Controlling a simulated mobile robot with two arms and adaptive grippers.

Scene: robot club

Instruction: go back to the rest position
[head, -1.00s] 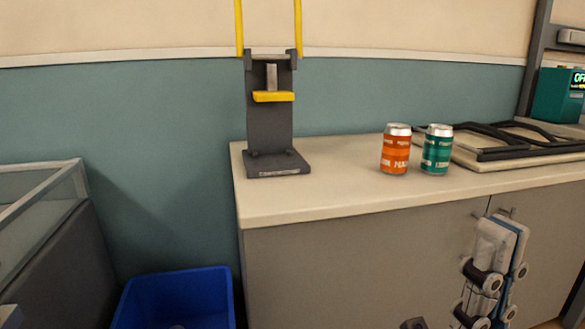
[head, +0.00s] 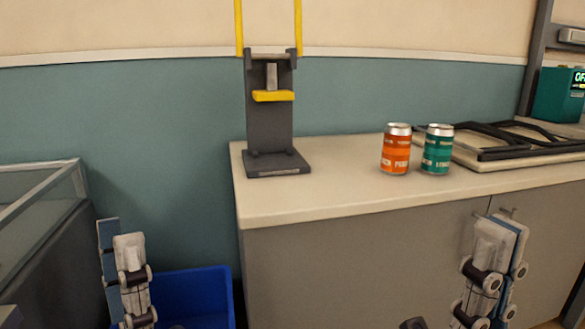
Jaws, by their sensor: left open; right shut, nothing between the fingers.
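My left gripper (head: 128,280) is at the lower left, in front of the left side of the blue bin, and it is open and empty. My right gripper (head: 490,272) is at the lower right, in front of the grey cabinet doors below the counter top, and it is shut with nothing in it. Both are clear of the objects on the counter. Their lower ends run toward the bottom edge of the view.
A can crusher (head: 270,125) with yellow bars stands at the left of the counter (head: 330,198). An orange can (head: 396,152) and a green can (head: 438,152) stand upright further right, beside a black frame (head: 505,140). A blue bin (head: 200,295) and a glass-topped case (head: 35,195) are at left.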

